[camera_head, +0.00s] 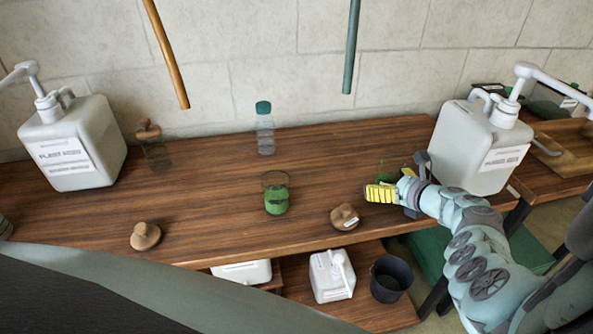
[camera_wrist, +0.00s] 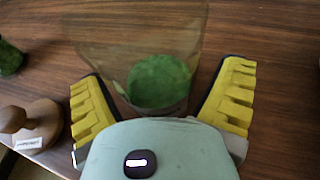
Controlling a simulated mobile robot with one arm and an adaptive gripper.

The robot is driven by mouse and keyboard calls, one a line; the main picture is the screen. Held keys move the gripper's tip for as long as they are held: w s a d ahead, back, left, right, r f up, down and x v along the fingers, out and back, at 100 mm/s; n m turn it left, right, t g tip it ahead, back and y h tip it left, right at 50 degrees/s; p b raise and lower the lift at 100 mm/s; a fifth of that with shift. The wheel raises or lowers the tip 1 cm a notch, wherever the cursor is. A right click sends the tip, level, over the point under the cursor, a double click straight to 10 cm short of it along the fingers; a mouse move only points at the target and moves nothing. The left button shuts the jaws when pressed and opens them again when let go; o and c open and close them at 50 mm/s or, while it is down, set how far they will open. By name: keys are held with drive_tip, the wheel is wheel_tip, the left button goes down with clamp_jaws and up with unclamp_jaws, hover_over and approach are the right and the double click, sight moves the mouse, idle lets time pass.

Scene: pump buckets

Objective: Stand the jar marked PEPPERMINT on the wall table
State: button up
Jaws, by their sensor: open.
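A clear glass jar with green contents stands between my open fingers in the wrist view (camera_wrist: 160,82). In the head view it is mostly hidden behind my gripper (camera_head: 384,192), with some green showing (camera_head: 387,170). I see no readable name on it. My gripper's yellow fingers are apart, one on each side of the jar. A second jar with green contents (camera_head: 276,200) stands mid-table. A round wooden stopper (camera_head: 344,217) with a small white label lies left of my gripper; its lettering is too small to read. The long wooden table (camera_head: 210,205) runs along the wall.
White pump containers stand at the left (camera_head: 75,140) and right (camera_head: 480,145). A teal-capped bottle (camera_head: 265,132), a stoppered clear jar (camera_head: 153,150) and another wooden stopper (camera_head: 145,236) are on the table. A dark bucket (camera_head: 391,278) and a pump container (camera_head: 332,277) sit below. Another wooden surface (camera_head: 560,150) is at right.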

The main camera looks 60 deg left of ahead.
drive_tip(key=shift+r, duration=0.25)
drive_tip(key=shift+w+d+r+p, duration=0.1)
drive_tip(key=shift+d+r+p, duration=0.2)
drive_tip(key=shift+d+p, duration=0.2)
drive_tip(key=p+v, duration=0.1)
drive_tip(key=v, duration=1)
drive_tip(key=shift+f, duration=0.2)
